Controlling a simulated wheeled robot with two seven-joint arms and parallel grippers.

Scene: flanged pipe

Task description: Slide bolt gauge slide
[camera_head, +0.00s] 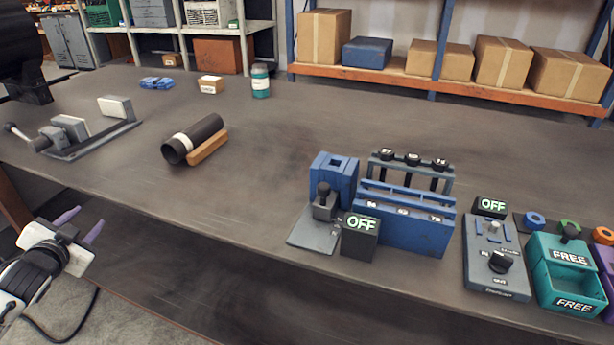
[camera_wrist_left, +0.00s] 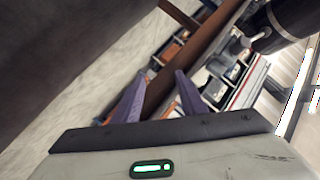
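A blue block with a square hole (camera_head: 334,176) stands on the table on a grey base plate (camera_head: 313,234). A grey slider-like piece with a black knob (camera_head: 324,203) stands in front of the block; this looks like the bolt gauge and its slide, though no label confirms it. A dark box reading OFF (camera_head: 361,236) is beside it. My left gripper (camera_head: 90,215) is off the table's front edge at the far left, well away from the gauge. Its purple fingers are apart and empty, also in the left wrist view (camera_wrist_left: 162,72). My right gripper is not in view.
A blue rack with several black-topped bolts (camera_head: 405,222) adjoins the gauge. A grey knob panel (camera_head: 495,262) and teal FREE bins (camera_head: 563,275) stand to the right. A black pipe (camera_head: 193,139) and a vise-like clamp (camera_head: 85,135) are at left. The table's middle is clear.

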